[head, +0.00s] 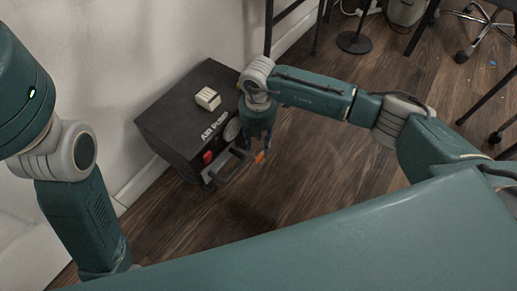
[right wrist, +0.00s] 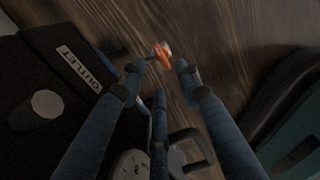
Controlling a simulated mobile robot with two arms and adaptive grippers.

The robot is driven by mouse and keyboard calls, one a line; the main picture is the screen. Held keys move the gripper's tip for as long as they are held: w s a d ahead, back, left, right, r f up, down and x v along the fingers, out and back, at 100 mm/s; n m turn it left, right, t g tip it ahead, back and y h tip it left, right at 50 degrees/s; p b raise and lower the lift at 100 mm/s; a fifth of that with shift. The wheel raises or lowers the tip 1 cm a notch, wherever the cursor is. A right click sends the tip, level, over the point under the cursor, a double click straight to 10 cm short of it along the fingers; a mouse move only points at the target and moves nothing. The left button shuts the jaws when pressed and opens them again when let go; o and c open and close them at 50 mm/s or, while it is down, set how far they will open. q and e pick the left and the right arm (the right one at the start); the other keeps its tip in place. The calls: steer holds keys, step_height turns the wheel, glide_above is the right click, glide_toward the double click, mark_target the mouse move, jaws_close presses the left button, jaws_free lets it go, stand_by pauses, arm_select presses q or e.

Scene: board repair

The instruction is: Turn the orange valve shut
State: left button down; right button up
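The orange valve (head: 260,157) is a small lever low on the front of the black air pump (head: 185,125). In the right wrist view the orange valve (right wrist: 162,54) lies between or just beyond my fingertips, with a pale end piece beside it. My right gripper (head: 259,143) points down in front of the pump, close to the valve. Its fingers (right wrist: 165,66) are spread apart in the right wrist view; I cannot tell whether one touches the valve. My left arm comes down at the left, and its gripper is out of view.
The pump carries a gauge (head: 232,129), a red switch (head: 208,157), a front handle and a pale block (head: 208,98) on top. An "OUTLET" label (right wrist: 78,69) shows in the right wrist view. The wall is behind; the wooden floor (head: 330,150) in front is clear.

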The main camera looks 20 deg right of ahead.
step_height(320, 180, up, 5)
steer(key=shift+r, duration=0.1)
steer(key=shift+s, duration=0.1)
stand_by(0.6)
